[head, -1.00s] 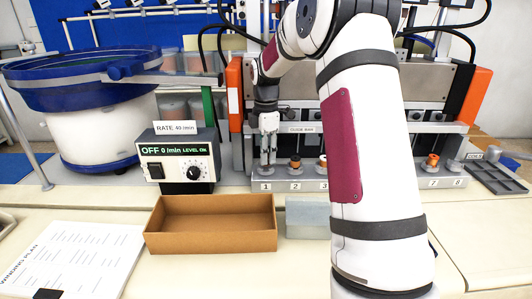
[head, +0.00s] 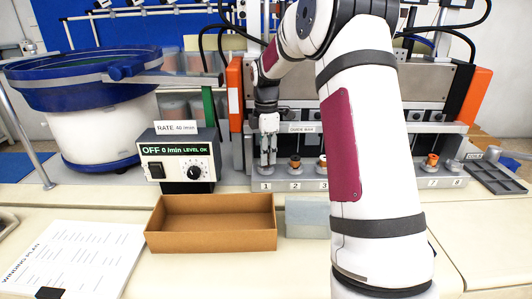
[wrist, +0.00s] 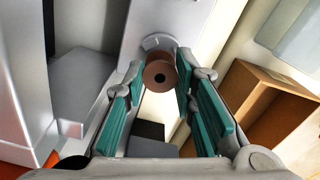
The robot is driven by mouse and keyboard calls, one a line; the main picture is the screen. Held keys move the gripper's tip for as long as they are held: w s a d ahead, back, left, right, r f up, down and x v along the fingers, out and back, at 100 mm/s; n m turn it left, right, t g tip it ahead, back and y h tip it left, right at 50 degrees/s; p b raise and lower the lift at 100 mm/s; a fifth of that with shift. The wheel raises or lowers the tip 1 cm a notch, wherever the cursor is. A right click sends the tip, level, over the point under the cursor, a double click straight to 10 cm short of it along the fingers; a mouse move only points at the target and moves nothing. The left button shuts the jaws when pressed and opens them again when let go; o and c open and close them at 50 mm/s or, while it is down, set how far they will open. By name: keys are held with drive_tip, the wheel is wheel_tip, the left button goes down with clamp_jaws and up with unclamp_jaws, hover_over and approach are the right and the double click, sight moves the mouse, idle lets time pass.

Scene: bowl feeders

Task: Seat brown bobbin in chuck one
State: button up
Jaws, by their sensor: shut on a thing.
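The brown bobbin (wrist: 160,75) sits between my gripper's fingertips in the wrist view, its end with the dark centre hole facing the camera. My gripper (wrist: 162,78) is shut on it, with the teal pads on either side. A round grey chuck part (wrist: 156,42) shows just beyond the bobbin; I cannot tell whether they touch. In the head view my gripper (head: 268,160) points down over the station labelled 1 (head: 266,186), chuck one. The bobbin and the chuck's top are hard to make out there.
Chucks two (head: 295,168) and three stand just right of chuck one. An orange-sided frame (head: 236,95) rises on the left. A control box (head: 178,160), an open brown cardboard tray (head: 211,241) and a grey-blue block (head: 307,218) stand in front.

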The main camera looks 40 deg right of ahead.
drive_tip(key=shift+f, duration=0.5)
drive_tip(key=o, duration=0.7)
drive_tip(key=shift+c, duration=0.2)
wheel_tip(320, 180, up, 11)
drive_tip(key=p, duration=0.2)
drive_tip(key=shift+p, duration=0.35)
idle(0.6)
drive_tip(key=shift+r, duration=0.1)
